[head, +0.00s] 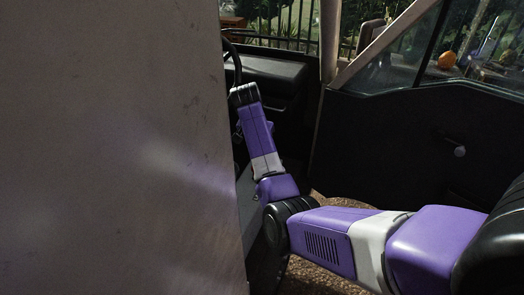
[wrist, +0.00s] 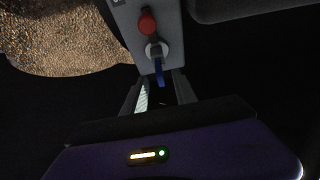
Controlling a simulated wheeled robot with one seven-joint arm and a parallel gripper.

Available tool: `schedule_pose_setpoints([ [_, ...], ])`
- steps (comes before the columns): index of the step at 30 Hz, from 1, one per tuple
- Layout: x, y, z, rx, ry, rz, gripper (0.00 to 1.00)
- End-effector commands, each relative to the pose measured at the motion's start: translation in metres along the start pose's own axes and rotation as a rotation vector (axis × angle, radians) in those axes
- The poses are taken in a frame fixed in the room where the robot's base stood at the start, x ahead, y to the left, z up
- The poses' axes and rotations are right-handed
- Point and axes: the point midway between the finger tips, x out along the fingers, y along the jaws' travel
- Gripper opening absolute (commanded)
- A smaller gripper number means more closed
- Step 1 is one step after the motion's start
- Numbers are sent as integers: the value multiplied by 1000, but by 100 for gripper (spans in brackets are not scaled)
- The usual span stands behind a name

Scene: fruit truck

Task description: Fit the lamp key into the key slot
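In the wrist view, a grey panel (wrist: 141,12) carries a round silver key slot (wrist: 152,47). A blue lamp key (wrist: 159,72) shows at the slot, its upper end overlapping the silver ring. I cannot tell how deep it sits. My gripper (wrist: 159,80) has its two fingers apart, one on each side of the blue key, with dark gaps between key and fingers. In the head view my purple arm reaches into the truck cab; the fingers, key and slot are hidden behind the large pale panel or the arm.
A red knob (wrist: 147,22) sits just above the slot. In the head view a pale panel (head: 110,150) fills the left side, close to my arm. The open dark door (head: 400,140) is at the right; a steering wheel (head: 233,62) shows behind the panel edge.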

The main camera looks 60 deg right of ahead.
Motion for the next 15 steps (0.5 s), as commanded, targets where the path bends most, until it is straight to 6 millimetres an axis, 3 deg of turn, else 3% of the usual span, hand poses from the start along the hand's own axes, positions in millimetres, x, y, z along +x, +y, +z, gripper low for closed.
schedule_pose_setpoints([
  [6, -26, 0, 0, -1, 1, -1, 34],
  [15, -32, 0, 0, 0, -1, 1, 34],
])
